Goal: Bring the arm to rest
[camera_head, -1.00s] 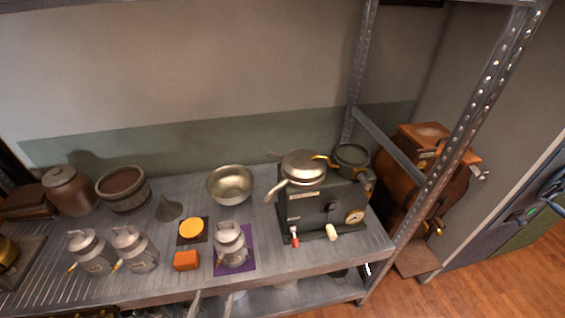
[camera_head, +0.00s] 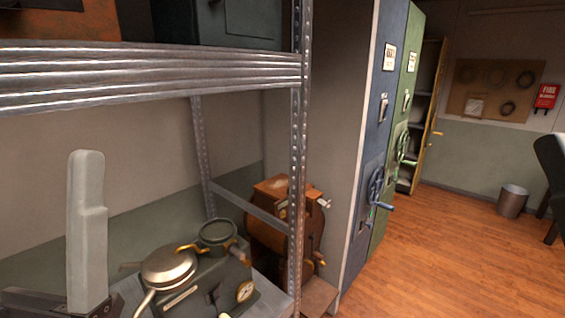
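A pale grey upright finger-like part, which looks like part of my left gripper (camera_head: 88,232), stands at the lower left, in front of the shelf. A dark piece joins it at its base. Only this part shows, so I cannot tell whether the gripper is open or shut, and I see nothing held in it. My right gripper is not in view.
A dark green machine (camera_head: 215,285) with a round metal lid (camera_head: 168,268) stands on the shelf right of the grey part. A metal post (camera_head: 298,160) and orange-brown machine (camera_head: 270,225) stand beyond. Blue (camera_head: 375,140) and green cabinets stand right; the wooden floor (camera_head: 450,250) is open.

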